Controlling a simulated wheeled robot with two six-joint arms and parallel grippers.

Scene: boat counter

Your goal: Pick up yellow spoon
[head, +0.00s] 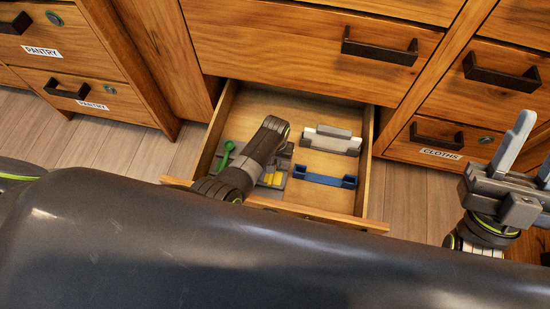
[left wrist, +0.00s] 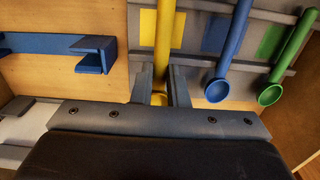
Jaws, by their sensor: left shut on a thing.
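The yellow spoon (left wrist: 161,45) lies in the open drawer; its handle passes between the fingers of my left gripper (left wrist: 160,88) in the left wrist view. The gripper is shut on it, and the spoon's lower end is partly hidden by the gripper body. In the head view my left arm reaches down into the drawer, and its wrist hides most of the spoon and the left gripper (head: 277,168). My right gripper (head: 528,158) is open and empty at the right edge of the head view, outside the drawer.
A blue spoon (left wrist: 228,50) and a green spoon (left wrist: 290,50) lie beside it on a grey holder (left wrist: 200,63) with coloured patches. The drawer (head: 371,160) also holds a blue rack (head: 325,181) and a white and grey rack (head: 331,140). Wooden cabinet fronts stand behind.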

